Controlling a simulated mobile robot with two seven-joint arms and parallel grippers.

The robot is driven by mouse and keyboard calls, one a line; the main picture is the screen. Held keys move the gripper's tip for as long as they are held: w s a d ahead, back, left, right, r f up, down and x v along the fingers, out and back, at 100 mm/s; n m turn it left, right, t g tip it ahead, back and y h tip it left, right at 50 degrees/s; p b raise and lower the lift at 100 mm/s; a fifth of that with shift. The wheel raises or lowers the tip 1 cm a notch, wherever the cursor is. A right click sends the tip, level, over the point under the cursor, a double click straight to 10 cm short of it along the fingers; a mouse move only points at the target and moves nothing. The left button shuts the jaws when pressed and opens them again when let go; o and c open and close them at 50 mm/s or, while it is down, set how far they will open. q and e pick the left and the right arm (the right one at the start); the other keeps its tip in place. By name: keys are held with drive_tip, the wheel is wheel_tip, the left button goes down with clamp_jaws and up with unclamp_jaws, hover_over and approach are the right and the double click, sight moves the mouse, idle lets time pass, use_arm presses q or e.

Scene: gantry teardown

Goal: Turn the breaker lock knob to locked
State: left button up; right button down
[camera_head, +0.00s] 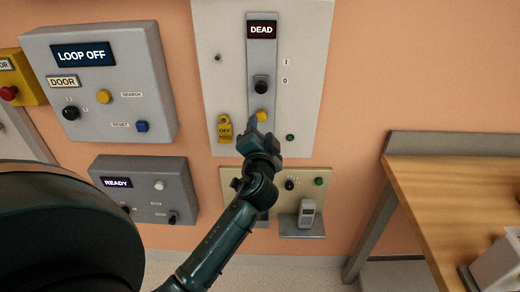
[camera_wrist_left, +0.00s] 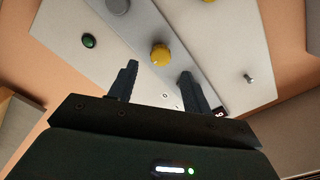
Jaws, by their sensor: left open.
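The breaker panel (camera_head: 212,95) is a pale board with a grey vertical strip, a display reading "DEAD" (camera_head: 262,30) and a black switch (camera_head: 261,84) beside marks I and 0. The yellow lock knob (camera_head: 262,115) sits on the strip below the switch. In the left wrist view the yellow knob (camera_wrist_left: 160,54) shows ahead of and between the fingertips, apparently not clasped. My left gripper (camera_head: 261,131) is open at the panel, just below the knob in the head view; its fingers also show in the wrist view (camera_wrist_left: 158,69). The knob's pointer direction is too small to tell. My right gripper is out of view.
A yellow "OFF" tag (camera_head: 225,130) hangs left of the knob, and a green button (camera_head: 290,137) is at right. A lower panel (camera_head: 318,206) has a handset (camera_head: 306,212) on a shelf. "LOOP OFF" and "READY" boxes are left; a wooden table (camera_head: 450,185) is right.

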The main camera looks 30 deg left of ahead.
use_arm(q)
drive_tip(key=b+v, duration=0.1)
drive_tip(key=v, duration=0.7)
